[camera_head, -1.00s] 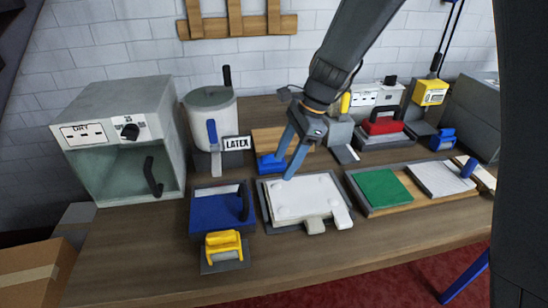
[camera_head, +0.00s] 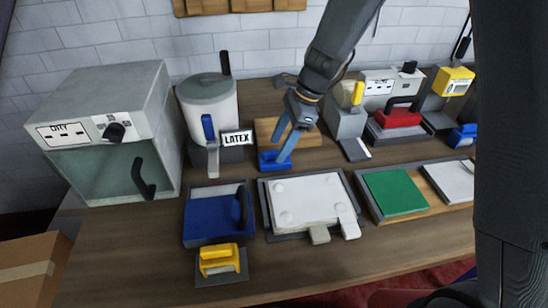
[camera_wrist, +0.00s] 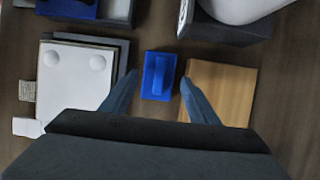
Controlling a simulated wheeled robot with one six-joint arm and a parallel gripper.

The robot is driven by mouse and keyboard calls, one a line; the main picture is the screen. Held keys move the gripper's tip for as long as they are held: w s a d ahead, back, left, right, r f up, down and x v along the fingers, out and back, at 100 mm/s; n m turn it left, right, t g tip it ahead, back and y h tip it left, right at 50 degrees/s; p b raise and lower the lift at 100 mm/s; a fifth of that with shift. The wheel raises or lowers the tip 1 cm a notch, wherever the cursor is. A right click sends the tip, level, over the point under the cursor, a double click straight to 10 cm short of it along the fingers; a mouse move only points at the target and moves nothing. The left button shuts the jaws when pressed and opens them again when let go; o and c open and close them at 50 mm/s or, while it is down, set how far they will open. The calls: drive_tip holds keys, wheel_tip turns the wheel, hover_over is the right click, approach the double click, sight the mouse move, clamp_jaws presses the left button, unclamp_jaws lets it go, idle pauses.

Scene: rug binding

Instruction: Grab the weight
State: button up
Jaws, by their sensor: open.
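A small blue block with a raised bar handle (camera_head: 268,164), which looks like the weight, sits on the bench just behind the white pad and in front of a wooden board. My gripper (camera_head: 277,153) is open above it, fingers pointing down. In the wrist view the blue block (camera_wrist: 158,76) lies between the two fingertips of my gripper (camera_wrist: 159,78), with space on both sides. I see no contact, and the height gap is hard to judge.
The white pad on its dark tray (camera_head: 305,200) lies in front. The wooden board (camera_wrist: 225,92) lies close to the right in the wrist view. The latex pot (camera_head: 208,105) stands behind left, a grey dispenser (camera_head: 346,122) right. A blue pan (camera_head: 212,215) is front left.

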sight(275, 151)
drive_tip(key=shift+p+x, duration=0.45)
drive_tip(key=shift+x, duration=1.4)
drive_tip(key=shift+s+a, duration=0.1)
drive_tip(key=shift+a, duration=0.05)
drive_tip(key=shift+c, duration=0.5)
drive_tip(key=shift+r, duration=0.1)
clamp_jaws()
